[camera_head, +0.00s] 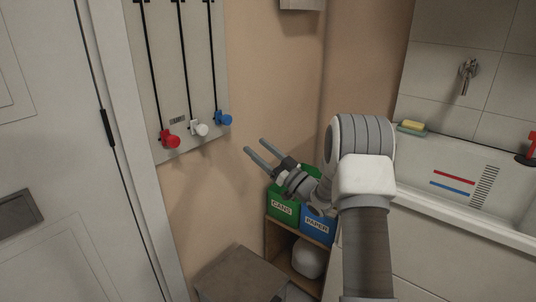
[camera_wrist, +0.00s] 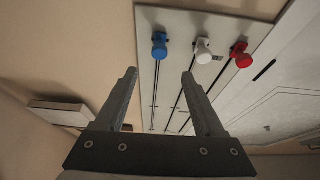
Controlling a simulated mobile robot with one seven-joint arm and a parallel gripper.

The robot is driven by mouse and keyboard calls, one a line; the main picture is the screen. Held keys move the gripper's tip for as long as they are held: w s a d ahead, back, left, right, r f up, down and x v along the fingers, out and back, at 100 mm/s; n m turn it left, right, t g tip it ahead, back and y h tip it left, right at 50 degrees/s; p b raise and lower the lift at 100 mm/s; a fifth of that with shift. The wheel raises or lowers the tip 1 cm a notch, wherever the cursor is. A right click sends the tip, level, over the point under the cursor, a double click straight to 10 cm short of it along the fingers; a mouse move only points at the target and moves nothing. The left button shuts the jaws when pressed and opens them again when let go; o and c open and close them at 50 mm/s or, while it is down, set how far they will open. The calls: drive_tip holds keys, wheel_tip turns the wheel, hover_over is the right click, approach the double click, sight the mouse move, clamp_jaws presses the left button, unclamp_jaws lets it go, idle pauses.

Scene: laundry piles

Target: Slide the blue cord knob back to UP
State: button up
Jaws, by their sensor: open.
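The blue cord knob (camera_head: 223,118) sits at the low end of the right-hand slot on a pale wall panel (camera_head: 172,65). In the wrist view, which looks turned over, the blue knob (camera_wrist: 159,42) shows beyond my fingertips, in line with the gap between them. My gripper (camera_head: 254,146) is open and empty, to the right of the knob and a little lower in the head view. Both fingers of my gripper (camera_wrist: 159,74) show spread apart in the wrist view. No UP marking is readable.
A red knob (camera_head: 170,139) and a white knob (camera_head: 200,129) sit at the low ends of the neighbouring slots. Green CANS (camera_head: 283,208) and blue PAPER (camera_head: 317,226) bins stand on a shelf below my gripper. A sink (camera_head: 460,190) is at the right.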

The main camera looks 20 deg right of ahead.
drive_tip(key=shift+v, duration=1.7)
wheel_tip(320, 180, up, 8)
drive_tip(key=w+m+h, duration=0.2)
drive_tip(key=h, duration=0.6)
drive_tip(key=s+r+m+g+h, duration=0.3)
drive_tip(key=s+h, duration=0.2)
drive_tip(key=s, duration=0.2)
drive_tip(key=s+a+f+m+g, duration=0.1)
drive_tip(key=s+a+f+g, duration=0.15)
drive_tip(key=s, duration=0.85)
drive_tip(key=s+a+f+g, duration=0.2)
drive_tip(key=s+a+g, duration=0.15)
drive_tip(key=s, duration=0.75)
drive_tip(key=s+a+f+m+g, duration=0.1)
drive_tip(key=s+a+f+g, duration=0.2)
drive_tip(key=s, duration=0.8)
wheel_tip(320, 180, up, 22)
drive_tip(key=g+p, duration=0.1)
drive_tip(key=p, duration=2)
drive_tip(key=shift+p, duration=0.35)
drive_tip(key=shift+d+r, duration=0.1)
